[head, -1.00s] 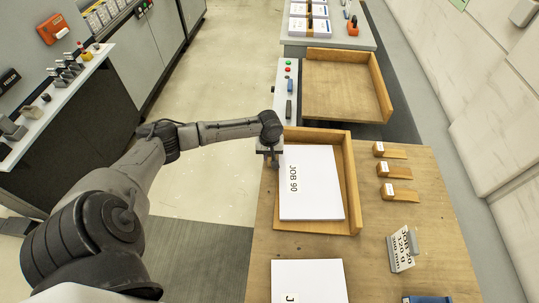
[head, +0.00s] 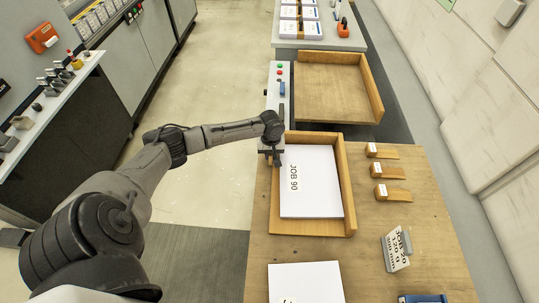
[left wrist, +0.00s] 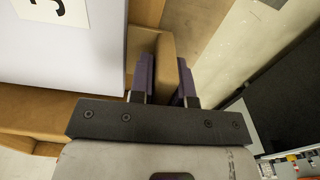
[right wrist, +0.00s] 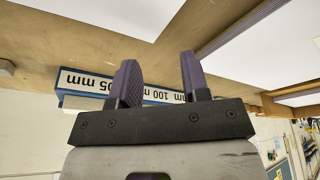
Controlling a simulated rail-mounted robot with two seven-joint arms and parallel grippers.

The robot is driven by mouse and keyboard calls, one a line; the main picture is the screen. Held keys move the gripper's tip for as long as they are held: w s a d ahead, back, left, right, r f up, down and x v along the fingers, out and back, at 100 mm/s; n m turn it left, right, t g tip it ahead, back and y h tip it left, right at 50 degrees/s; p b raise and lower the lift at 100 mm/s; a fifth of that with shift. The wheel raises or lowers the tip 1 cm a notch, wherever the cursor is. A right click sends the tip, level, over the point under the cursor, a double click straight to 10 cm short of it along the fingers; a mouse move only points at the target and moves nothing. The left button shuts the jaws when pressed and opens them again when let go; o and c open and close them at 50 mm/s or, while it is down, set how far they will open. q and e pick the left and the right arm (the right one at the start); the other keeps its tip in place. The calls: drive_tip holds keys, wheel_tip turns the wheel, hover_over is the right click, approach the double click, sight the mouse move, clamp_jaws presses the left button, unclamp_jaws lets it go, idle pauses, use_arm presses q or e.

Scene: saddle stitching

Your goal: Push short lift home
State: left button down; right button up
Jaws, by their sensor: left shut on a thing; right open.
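A white paper stack marked JOB 90 (head: 312,195) lies in a wooden tray (head: 348,185) with raised far and right walls. A second white stack (head: 305,283) lies on the bare table nearer me. My left gripper (head: 274,157) is at the tray's far left corner, beside the JOB 90 stack. In the left wrist view its purple fingers (left wrist: 165,85) are shut on a brown wooden piece (left wrist: 163,70); I cannot tell whether that piece belongs to the tray. My right gripper (right wrist: 157,72) is open and empty, near a blue block with mm labels (right wrist: 90,83).
Several wooden wedges with white labels (head: 393,171) lie right of the tray. An empty wooden tray (head: 330,90) and a grey button console (head: 275,95) are beyond. Bare table (head: 375,225) shows right of the tray.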

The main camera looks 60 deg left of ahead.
use_arm(q)
drive_tip(key=shift+w, duration=0.2)
use_arm(e)
drive_tip(key=shift+a, duration=0.1)
use_arm(q)
drive_tip(key=c, duration=1.5)
unclamp_jaws()
drive_tip(key=shift+o, duration=1.4)
drive_tip(key=shift+w+d, duration=0.15)
drive_tip(key=shift+d, duration=0.05)
use_arm(e)
drive_tip(key=shift+w+r, duration=0.1)
use_arm(q)
drive_tip(key=shift+o, duration=1.2)
drive_tip(key=shift+a, duration=0.1)
use_arm(e)
drive_tip(key=shift+d, duration=0.2)
use_arm(q)
drive_tip(key=shift+r, duration=0.3)
wheel_tip(320, 180, up, 13)
drive_tip(key=p, duration=0.1)
drive_tip(key=shift+r, duration=0.15)
use_arm(e)
drive_tip(key=shift+a+r, duration=0.15)
drive_tip(key=shift+r, duration=0.35)
